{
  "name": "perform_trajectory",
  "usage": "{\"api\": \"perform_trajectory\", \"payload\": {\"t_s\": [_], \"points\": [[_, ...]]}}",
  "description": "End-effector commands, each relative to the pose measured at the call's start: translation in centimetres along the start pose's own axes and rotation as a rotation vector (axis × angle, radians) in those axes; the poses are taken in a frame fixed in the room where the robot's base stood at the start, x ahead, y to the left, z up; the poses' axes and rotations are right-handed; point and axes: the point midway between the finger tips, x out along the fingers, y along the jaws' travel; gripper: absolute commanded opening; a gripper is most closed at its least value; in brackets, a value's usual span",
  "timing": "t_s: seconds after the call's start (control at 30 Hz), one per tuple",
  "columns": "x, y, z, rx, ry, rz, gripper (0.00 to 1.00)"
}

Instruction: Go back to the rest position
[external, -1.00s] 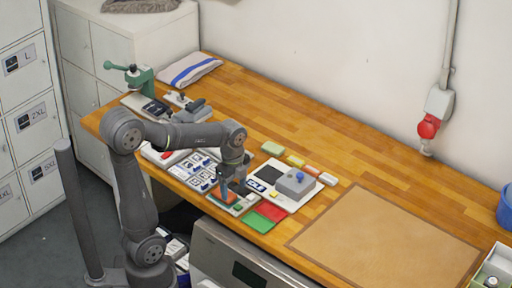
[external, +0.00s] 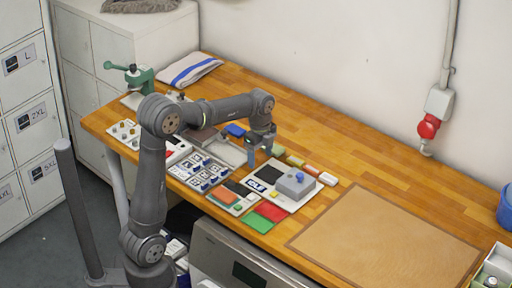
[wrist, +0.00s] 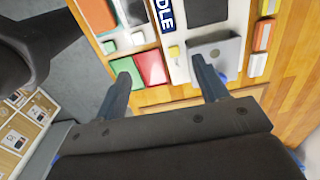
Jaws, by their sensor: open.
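My gripper (external: 262,152) is raised above the workbench (external: 300,137), over the area behind the tray of small cards. In the wrist view my gripper (wrist: 162,92) has its two fingers wide apart with nothing between them. Below it lie a green mat (wrist: 126,72) and a red mat (wrist: 151,67), side by side. A white board with a grey block (wrist: 217,55) is under the right finger.
A card tray (external: 200,172) and a panel with an orange pad (external: 225,196) lie near the front edge. A green press (external: 139,76) and a folded striped cloth (external: 189,68) are at the far left. A brown mat (external: 385,240) lies bare on the right.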

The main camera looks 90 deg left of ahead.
Motion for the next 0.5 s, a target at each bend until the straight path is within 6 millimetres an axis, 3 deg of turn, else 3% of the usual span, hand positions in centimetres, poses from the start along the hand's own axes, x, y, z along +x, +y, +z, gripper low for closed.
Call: {"api": "perform_trajectory", "payload": {"t_s": [0.5], "points": [[0.7, -8.1, 3.3, 0.003, 0.0, 0.001, 0.66]]}}
